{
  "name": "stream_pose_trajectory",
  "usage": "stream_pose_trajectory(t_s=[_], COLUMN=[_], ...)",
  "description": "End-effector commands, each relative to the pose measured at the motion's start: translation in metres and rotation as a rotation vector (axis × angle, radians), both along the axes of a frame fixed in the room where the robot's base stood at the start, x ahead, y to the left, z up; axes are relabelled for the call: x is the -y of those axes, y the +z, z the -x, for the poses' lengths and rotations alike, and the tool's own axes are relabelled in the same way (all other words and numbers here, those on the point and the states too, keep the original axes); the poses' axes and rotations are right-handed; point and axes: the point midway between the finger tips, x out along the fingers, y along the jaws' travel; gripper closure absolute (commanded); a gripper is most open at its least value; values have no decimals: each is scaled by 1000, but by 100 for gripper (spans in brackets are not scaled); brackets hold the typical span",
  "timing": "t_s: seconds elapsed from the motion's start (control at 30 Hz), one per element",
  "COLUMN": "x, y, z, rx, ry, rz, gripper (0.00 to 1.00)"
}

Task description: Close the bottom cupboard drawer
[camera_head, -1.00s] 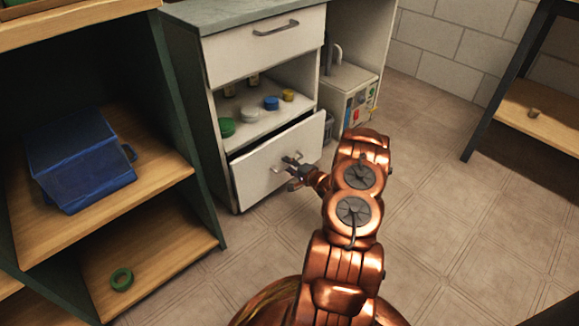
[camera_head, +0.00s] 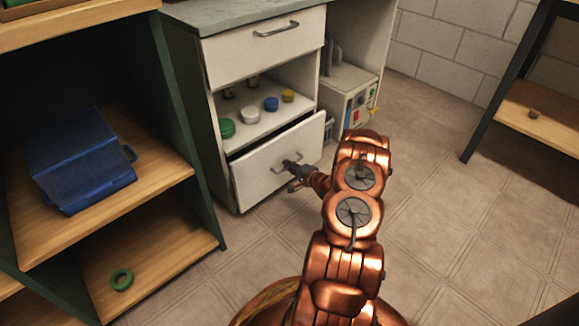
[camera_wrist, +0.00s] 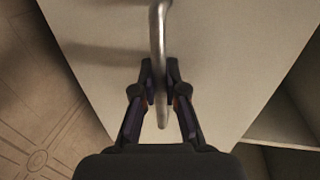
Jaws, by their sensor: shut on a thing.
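The bottom cupboard drawer (camera_head: 252,172) is white and stands slightly pulled out, with a dark gap along its top edge in the head view. Its metal bar handle (camera_head: 278,168) is on the drawer front. My gripper (camera_head: 288,166) is at the handle. In the wrist view my gripper (camera_wrist: 160,82) has its two dark fingers on either side of the handle (camera_wrist: 160,40), shut on it. The white drawer front (camera_wrist: 215,60) fills most of the wrist view. The gripper partly hides the handle in the head view.
The top drawer (camera_head: 265,48) is shut. An open shelf (camera_head: 262,122) between the drawers holds several small lidded jars. A green-framed rack (camera_head: 180,130) with a blue box (camera_head: 80,165) and a green ring (camera_head: 121,279) stands at left. Tiled floor (camera_head: 440,200) is clear at right.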

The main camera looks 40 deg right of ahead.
Motion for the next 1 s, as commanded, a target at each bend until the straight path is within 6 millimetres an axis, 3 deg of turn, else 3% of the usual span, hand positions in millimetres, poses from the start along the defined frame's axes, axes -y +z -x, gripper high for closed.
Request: stream_pose_trajectory(t_s=[0.27,0.63,1.0], x=[0,1,1], y=[1,1,1], z=[-10,-40,-46], rx=[-1,0,2], ry=[2,0,0], rz=[3,1,2], gripper=[100,100,100])
